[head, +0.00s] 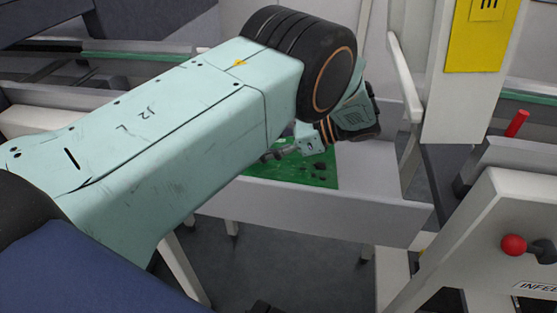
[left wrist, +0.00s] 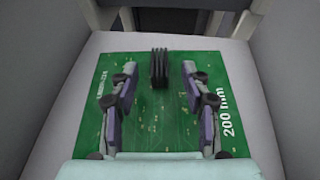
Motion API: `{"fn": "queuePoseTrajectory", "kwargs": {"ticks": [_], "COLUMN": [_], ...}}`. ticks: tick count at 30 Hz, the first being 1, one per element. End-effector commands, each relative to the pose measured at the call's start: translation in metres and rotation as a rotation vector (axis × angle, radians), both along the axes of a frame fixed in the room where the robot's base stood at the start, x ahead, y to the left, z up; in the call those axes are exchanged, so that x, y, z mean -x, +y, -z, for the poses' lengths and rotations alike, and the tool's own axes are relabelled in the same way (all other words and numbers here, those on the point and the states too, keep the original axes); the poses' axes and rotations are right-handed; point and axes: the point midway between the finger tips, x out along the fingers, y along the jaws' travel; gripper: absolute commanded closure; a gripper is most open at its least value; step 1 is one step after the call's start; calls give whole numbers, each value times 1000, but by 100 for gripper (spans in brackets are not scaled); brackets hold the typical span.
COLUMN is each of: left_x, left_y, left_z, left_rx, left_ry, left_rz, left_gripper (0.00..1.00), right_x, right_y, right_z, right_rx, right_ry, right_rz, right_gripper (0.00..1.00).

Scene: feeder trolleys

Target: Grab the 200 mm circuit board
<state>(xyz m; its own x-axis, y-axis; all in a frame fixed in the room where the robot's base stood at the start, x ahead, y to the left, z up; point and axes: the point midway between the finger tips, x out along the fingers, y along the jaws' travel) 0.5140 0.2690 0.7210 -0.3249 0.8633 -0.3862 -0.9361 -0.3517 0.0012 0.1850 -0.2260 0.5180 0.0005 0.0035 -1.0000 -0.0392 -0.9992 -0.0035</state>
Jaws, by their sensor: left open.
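The green circuit board (left wrist: 220,75) lies flat in a light grey tray, with "200 mm" printed along its right side in the left wrist view. A black finned block (left wrist: 159,68) stands on the board near its far edge. My left gripper (left wrist: 158,88) is open above the board, one finger on each side of the block's line. I cannot tell the exact gap to the board. In the head view the board (head: 318,170) shows only in part, as my left arm covers much of it. My right gripper is not in view.
The tray (head: 330,212) has raised side walls and stands on legs. A white post with a yellow sign (head: 483,35) rises to its right. A white panel with a red knob (head: 514,245) marked "INFEED" is at the lower right.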

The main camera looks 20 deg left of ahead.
Motion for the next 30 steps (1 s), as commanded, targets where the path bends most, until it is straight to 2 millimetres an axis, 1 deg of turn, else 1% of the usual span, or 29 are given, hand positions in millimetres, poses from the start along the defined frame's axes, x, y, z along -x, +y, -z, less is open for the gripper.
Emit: {"fn": "queuePoseTrajectory", "kwargs": {"ticks": [8, 12, 15, 21, 30], "left_x": [12, 16, 16, 15, 14], "left_y": [32, 45, 48, 49, 49], "left_z": [18, 23, 24, 23, 23], "left_rx": [0, -1, 0, 0, 0], "left_ry": [2, 1, 0, -1, -1], "left_rz": [-1, 1, 3, 4, 4], "left_gripper": [53, 53, 53, 53, 78], "right_x": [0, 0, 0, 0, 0], "right_y": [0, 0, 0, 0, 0], "right_z": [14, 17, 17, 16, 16], "right_rx": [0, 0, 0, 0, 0], "right_ry": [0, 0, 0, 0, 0], "right_rz": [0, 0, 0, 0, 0], "right_gripper": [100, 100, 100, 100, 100]}}
